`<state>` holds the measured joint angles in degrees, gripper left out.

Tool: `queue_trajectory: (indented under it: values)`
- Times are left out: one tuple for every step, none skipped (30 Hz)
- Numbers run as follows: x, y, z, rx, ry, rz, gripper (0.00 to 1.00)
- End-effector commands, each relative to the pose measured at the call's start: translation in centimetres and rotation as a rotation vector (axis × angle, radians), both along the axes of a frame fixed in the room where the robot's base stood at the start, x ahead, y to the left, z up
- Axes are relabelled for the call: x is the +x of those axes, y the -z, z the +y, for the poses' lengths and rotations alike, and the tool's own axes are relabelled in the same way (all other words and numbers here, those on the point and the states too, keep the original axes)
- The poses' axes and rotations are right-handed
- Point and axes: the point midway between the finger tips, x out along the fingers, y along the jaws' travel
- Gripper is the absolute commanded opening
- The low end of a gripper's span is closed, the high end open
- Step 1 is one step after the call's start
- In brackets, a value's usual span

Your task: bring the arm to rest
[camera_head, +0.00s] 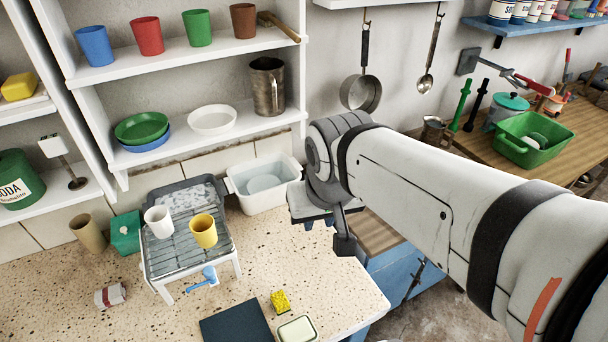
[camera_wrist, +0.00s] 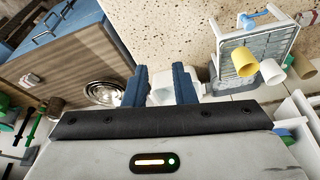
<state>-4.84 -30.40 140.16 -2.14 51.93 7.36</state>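My gripper shows in the wrist view (camera_wrist: 160,80) as two dark blue fingers with a clear gap between them. It is open, and I see nothing held. In the head view my arm reaches in from the right, and its end hangs over the back right of the speckled counter, right of the white tub (camera_head: 265,184). The fingertips are hard to make out there. In the wrist view the tub (camera_wrist: 163,92) lies behind the gap between the fingers, partly hidden by them.
A drying rack (camera_head: 188,252) holds a white cup (camera_head: 158,222) and a yellow cup (camera_head: 203,231). Shelves with cups and plates (camera_head: 213,120) stand behind. A pan (camera_head: 361,93) and a ladle hang on the wall. A green basin (camera_head: 532,139) stands on the right-hand wooden worktop.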

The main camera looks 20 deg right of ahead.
Motion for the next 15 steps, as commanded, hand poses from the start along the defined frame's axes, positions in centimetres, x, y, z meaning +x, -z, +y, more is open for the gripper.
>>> queue_trajectory:
  values:
    - [-0.9, 0.5, -0.9, -0.004, -0.012, 0.003, 0.24]
    - [-1.3, 0.8, -1.3, -0.004, -0.016, 0.006, 0.24]
    - [-1.6, 1.0, -1.5, -0.007, -0.023, 0.008, 0.24]
    - [-1.8, 1.2, -1.6, -0.008, -0.026, 0.009, 0.24]
    - [-1.9, 1.3, -1.6, -0.009, -0.029, 0.010, 0.24]
    - [-2.0, 1.3, -1.6, -0.010, -0.031, 0.011, 0.24]
    - [-2.0, 1.3, -1.6, -0.011, -0.033, 0.011, 0.24]
    - [-2.0, 1.4, -1.6, -0.011, -0.033, 0.011, 0.24]
    - [-2.0, 1.3, -1.6, -0.011, -0.033, 0.011, 0.24]
    - [-2.0, 1.3, -1.6, -0.011, -0.033, 0.011, 0.24]
    - [-2.0, 1.3, -1.5, -0.010, -0.035, 0.011, 0.24]
    - [-2.0, 1.3, -1.5, -0.010, -0.035, 0.011, 0.24]
    - [-2.0, 1.3, -1.5, -0.010, -0.035, 0.011, 0.24]
    - [-2.0, 1.4, -1.5, -0.010, -0.035, 0.011, 0.24]
    - [-1.9, 1.6, -1.5, -0.010, -0.034, 0.012, 0.24]
